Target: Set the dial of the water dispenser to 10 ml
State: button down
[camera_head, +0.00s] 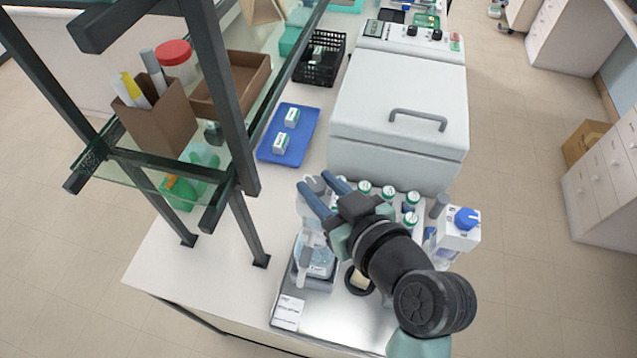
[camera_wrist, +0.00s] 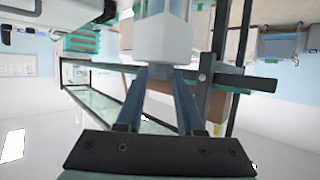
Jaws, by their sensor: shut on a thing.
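A dispenser with a clear, bluish bottle (camera_head: 309,244) stands at the left of the work area. My gripper (camera_head: 320,189) reaches over its top from the right. Its blue fingers lie on either side of a round grey part (camera_head: 316,183), which looks like the dial. In the wrist view my gripper (camera_wrist: 161,78) has its fingertips at the near side of the white dispenser head (camera_wrist: 163,40), with the clear bottle beyond it. The fingers hide much of the dial, and I cannot read its setting. A second white unit with a blue knob (camera_head: 466,218) stands to the right.
Several green-and-white capped bottles (camera_head: 388,192) stand close behind my gripper. A large white lidded machine (camera_head: 400,110) is behind them. The glass shelf frame (camera_head: 222,100) rises at the left. A blue tray (camera_head: 297,151) holds two small boxes. The bench's front left is clear.

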jog(key=n+g+y, duration=0.1)
jog(key=n, duration=0.1)
jog(key=n+g+y+b, duration=0.1)
jog(key=g+y, duration=0.1)
jog(key=n+g+y, duration=0.1)
jog(key=n, duration=0.1)
jog(key=shift+w+d+n+y+b, duration=0.3)
jog(key=shift+w+d+b, duration=0.05)
jog(key=n+g+y+p, duration=0.1)
jog(key=n+g, duration=0.1)
jog(key=g, duration=0.1)
jog(key=shift+n, duration=0.3)
jog(key=shift+w+n+g+y+p, duration=0.1)
jog(key=shift+n+g+y+p, duration=0.25)
jog(key=shift+g, duration=0.35)
jog(key=shift+f+n, duration=0.1)
jog(key=shift+n, duration=0.15)
jog(key=c, duration=0.5)
grip_release()
